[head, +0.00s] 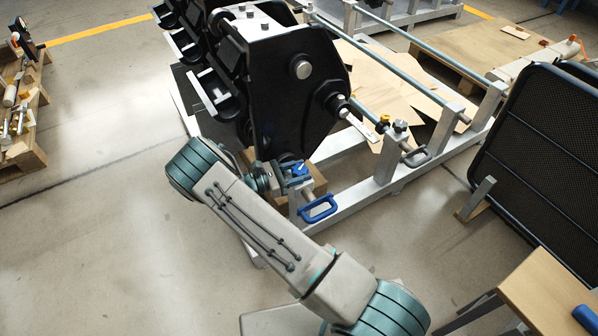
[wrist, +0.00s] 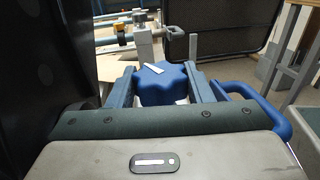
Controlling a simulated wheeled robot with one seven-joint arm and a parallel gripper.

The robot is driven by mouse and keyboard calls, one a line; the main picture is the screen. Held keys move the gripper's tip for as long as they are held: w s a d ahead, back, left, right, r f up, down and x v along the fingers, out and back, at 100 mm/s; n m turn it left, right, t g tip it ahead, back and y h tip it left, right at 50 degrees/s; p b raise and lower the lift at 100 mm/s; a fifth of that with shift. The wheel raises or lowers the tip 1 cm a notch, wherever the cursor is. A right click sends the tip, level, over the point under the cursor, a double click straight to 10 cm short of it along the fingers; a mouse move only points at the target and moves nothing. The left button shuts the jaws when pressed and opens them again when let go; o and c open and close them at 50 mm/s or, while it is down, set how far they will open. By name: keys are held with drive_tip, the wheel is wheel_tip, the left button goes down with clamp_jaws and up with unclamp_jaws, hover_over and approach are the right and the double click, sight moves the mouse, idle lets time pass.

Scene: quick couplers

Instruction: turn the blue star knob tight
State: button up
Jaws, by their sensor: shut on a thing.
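The blue star knob (wrist: 161,86) is in the middle of the wrist view, with a white pointer mark on its top. My gripper (wrist: 162,82) has one finger on each side of the knob and is shut on it. In the head view the knob (head: 297,171) is small, beside my gripper (head: 290,173), on the near end of the pale metal frame (head: 314,226). The knob's underside and stem are hidden.
A blue handle (head: 319,209) sits just right of the knob. A large black machine part (head: 290,90) stands close behind and left. A dark mesh panel (head: 545,150) and a wooden table (head: 555,300) are at the right.

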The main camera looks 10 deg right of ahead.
drive_tip(key=o, duration=1)
drive_tip(key=s+a+p, duration=0.1)
drive_tip(key=s+a, duration=0.1)
drive_tip(key=a, duration=1.1)
drive_tip(key=shift+a+p, duration=0.35)
